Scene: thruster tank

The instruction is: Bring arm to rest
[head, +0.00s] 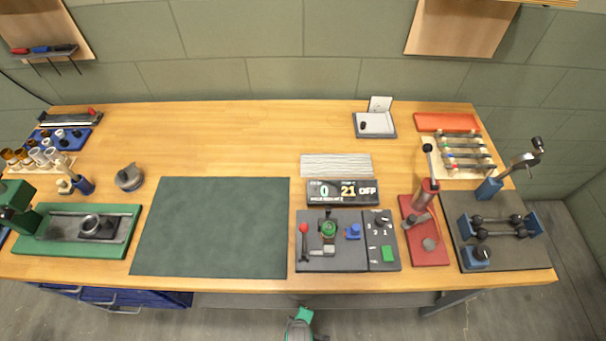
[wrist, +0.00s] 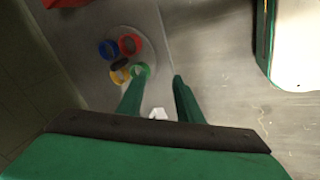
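My gripper (wrist: 156,92) shows in the wrist view as two green fingers standing apart with a gap between them. Nothing is held between the fingers. The camera looks past them toward a grey floor. In the head view only a small green and grey piece shows at the bottom edge, in front of the workbench (head: 225,140), and it seems to be part of my arm. The fingers cannot be made out there. Nothing of my arm is over the bench top.
Coloured rings (wrist: 125,60) lie beyond my fingers in the wrist view. The bench's back middle is clear.

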